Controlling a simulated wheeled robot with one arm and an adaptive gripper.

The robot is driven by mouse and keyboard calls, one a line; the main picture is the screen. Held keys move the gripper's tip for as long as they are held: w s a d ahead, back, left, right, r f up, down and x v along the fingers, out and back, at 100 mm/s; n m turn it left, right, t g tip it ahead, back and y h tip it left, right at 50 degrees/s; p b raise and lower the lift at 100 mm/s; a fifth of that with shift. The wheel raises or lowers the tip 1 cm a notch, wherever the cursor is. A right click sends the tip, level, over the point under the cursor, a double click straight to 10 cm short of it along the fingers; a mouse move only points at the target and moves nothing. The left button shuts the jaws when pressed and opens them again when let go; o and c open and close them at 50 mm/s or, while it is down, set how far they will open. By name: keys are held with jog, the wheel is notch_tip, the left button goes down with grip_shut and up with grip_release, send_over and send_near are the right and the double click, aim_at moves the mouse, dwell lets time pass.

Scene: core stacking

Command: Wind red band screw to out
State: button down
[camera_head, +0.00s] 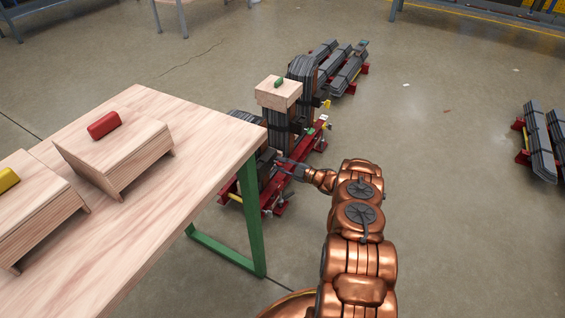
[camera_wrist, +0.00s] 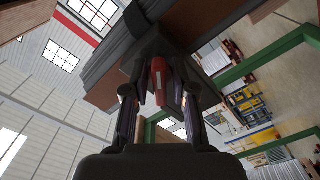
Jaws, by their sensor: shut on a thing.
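In the camera_head view my gripper (camera_head: 287,163) reaches left from my copper arm to the near end of a red stand (camera_head: 312,136) that carries a dark laminated core (camera_head: 303,72). It is small and partly hidden there.
A wooden table (camera_head: 165,225) with green legs stands at left, close to the stand. It holds wooden boxes with a red handle (camera_head: 104,125) and a yellow handle (camera_head: 8,179). More core stands (camera_head: 350,72) lie behind.

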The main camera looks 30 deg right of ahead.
jog(key=shift+r+n+p, duration=0.2)
jog(key=shift+n+p, duration=1.1)
jog(key=shift+p, duration=0.7)
jog(key=shift+f+n, duration=0.2)
jog(key=shift+n, duration=1.1)
jog(key=shift+w+n+b, duration=0.1)
jog(key=shift+n+b, duration=0.25)
jog(key=shift+n, duration=0.65)
jog(key=shift+r+n, duration=0.1)
jog(key=shift+n, duration=1.3)
jog(key=shift+b, duration=0.3)
